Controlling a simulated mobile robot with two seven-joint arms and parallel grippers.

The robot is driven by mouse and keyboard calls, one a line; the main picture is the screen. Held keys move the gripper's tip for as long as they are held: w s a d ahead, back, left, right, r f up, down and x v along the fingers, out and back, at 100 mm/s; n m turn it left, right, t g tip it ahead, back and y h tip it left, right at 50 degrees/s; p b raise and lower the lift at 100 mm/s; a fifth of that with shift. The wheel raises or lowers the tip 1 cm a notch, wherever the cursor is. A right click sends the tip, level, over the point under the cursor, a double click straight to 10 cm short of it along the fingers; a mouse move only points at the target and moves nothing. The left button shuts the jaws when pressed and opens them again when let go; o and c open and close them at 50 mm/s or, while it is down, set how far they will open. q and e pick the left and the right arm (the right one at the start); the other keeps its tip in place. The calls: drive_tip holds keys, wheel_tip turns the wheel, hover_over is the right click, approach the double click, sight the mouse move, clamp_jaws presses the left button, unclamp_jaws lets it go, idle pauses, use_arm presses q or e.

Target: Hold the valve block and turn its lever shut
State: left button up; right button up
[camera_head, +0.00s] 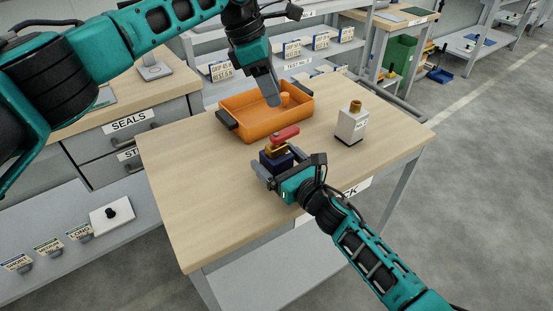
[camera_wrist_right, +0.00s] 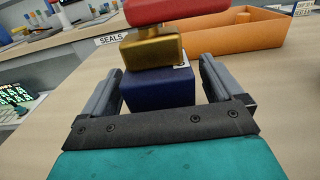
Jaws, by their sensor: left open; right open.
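The valve block stands upright on the wooden table, with a dark blue base (camera_head: 277,159), a brass middle (camera_wrist_right: 152,50) and a red lever (camera_head: 285,134) on top. The lever points to the right in the head view. My right gripper (camera_head: 267,173) is open, low over the table, with its fingers on either side of the blue base. In the right wrist view a finger of the right gripper (camera_wrist_right: 158,88) shows on each side of the base, with a gap visible at the left. My left gripper (camera_head: 272,97) points down above the orange tray, behind the valve block, empty.
The orange tray (camera_head: 240,104) with dark handles sits behind the valve block and holds a small orange round part (camera_head: 284,98). A white block with a brass top (camera_head: 351,124) stands to the right. The table's (camera_head: 190,210) front left is clear.

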drive_tip(key=shift+w+a, duration=0.1)
drive_tip(key=shift+c, duration=1.2)
drive_tip(key=shift+c, duration=0.2)
drive_tip(key=c, duration=1.5)
drive_tip(key=shift+o, duration=0.2)
